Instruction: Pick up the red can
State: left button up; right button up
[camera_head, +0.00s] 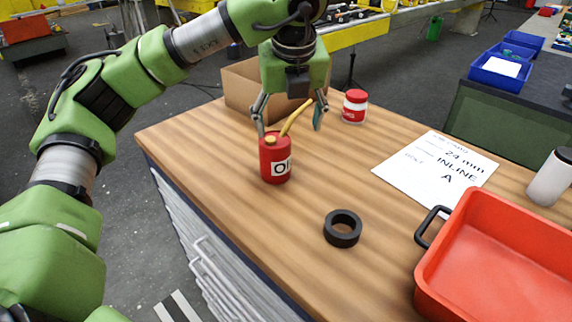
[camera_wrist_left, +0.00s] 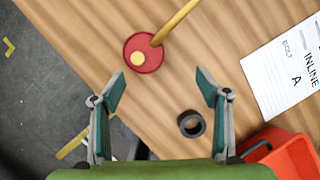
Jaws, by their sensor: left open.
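A red oil can (camera_head: 275,163) with a yellow cap, a yellow spout and an "OIL" label stands upright on the wooden table, near its left edge. My left gripper (camera_head: 291,124) is open above the can, with its fingers spread and nothing held. In the left wrist view, the can's round red top (camera_wrist_left: 143,62) lies ahead of the open left gripper (camera_wrist_left: 160,85), slightly left of the middle between the fingers. The yellow spout points up and to the right. A smaller red and white tin (camera_head: 355,106) stands farther back. My right gripper is not in view.
A cardboard box (camera_head: 238,92) stands behind the can. A black ring (camera_head: 342,229) lies in front, right of the can. A white paper sheet (camera_head: 425,165), a red tray (camera_head: 500,270) and a white bottle (camera_head: 549,178) are to the right.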

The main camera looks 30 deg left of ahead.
aim_at(275, 138)
pick_arm(q)
jog(key=shift+a+r+n+y, duration=0.15)
jog(key=shift+a+y, duration=0.05)
jog(key=shift+a, duration=0.3)
jog(key=shift+a+r+n+y, duration=0.1)
jog(key=shift+a+n+y, duration=0.1)
jog(key=shift+a, duration=0.25)
jog(key=shift+a+f, duration=0.15)
jog(key=shift+a, duration=0.15)
jog(key=x, duration=0.6)
jog(key=shift+w+a+f, duration=0.1)
jog(key=shift+a+f, duration=0.05)
jog(key=shift+f, duration=0.05)
jog(key=shift+w+a+f, duration=0.1)
jog(key=shift+w+f, duration=0.05)
jog(key=shift+f, duration=0.35)
jog(key=p+x, duration=0.2)
jog(key=x, duration=0.2)
jog(key=shift+f, duration=0.15)
jog(key=shift+a+f, duration=0.15)
jog(key=shift+f, duration=0.35)
jog(key=c, duration=1.4)
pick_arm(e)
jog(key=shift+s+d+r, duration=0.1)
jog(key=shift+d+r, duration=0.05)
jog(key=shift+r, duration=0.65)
